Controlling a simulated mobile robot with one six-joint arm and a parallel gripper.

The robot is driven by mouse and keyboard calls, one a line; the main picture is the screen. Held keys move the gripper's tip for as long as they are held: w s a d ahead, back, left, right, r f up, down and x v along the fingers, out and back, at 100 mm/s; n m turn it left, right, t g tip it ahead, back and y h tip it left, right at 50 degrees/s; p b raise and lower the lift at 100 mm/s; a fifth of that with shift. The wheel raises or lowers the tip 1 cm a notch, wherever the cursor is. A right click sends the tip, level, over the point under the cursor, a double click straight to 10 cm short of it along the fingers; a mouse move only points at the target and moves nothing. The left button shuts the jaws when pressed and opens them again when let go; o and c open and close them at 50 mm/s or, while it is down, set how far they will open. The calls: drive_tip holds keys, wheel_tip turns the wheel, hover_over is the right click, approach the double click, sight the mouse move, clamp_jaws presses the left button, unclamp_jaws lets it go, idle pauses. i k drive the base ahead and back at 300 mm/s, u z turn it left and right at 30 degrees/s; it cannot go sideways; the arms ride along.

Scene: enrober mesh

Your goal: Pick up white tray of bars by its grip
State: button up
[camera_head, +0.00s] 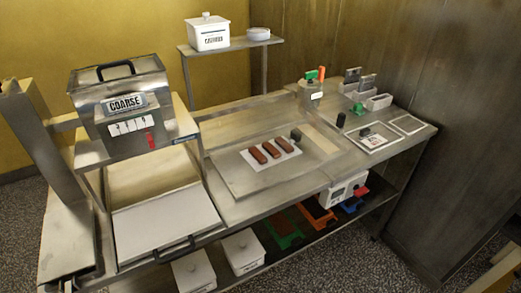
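A white tray (257,168) lies flat on the steel worktop near the middle of the view. Several brown bars (271,150) lie side by side on it. A dark upright block, apparently its grip (296,134), stands at the tray's far right end. My gripper is not in view, and nothing touches the tray.
A machine marked COARSE (125,105) stands left of the tray. A black cylinder (341,120), a flat panel with a dark knob (373,138) and small bins (378,102) are to the right. A white canister (208,33) sits on the back shelf. Worktop around the tray is clear.

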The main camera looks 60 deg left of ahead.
sight(262, 157)
drive_tip(key=z, duration=0.7)
drive_tip(key=k, duration=0.15)
drive_tip(key=u, duration=2.85)
drive_tip(key=k, duration=0.55)
drive_tip(key=z, duration=0.2)
drive_tip(key=i, duration=0.55)
drive_tip(key=u, duration=0.05)
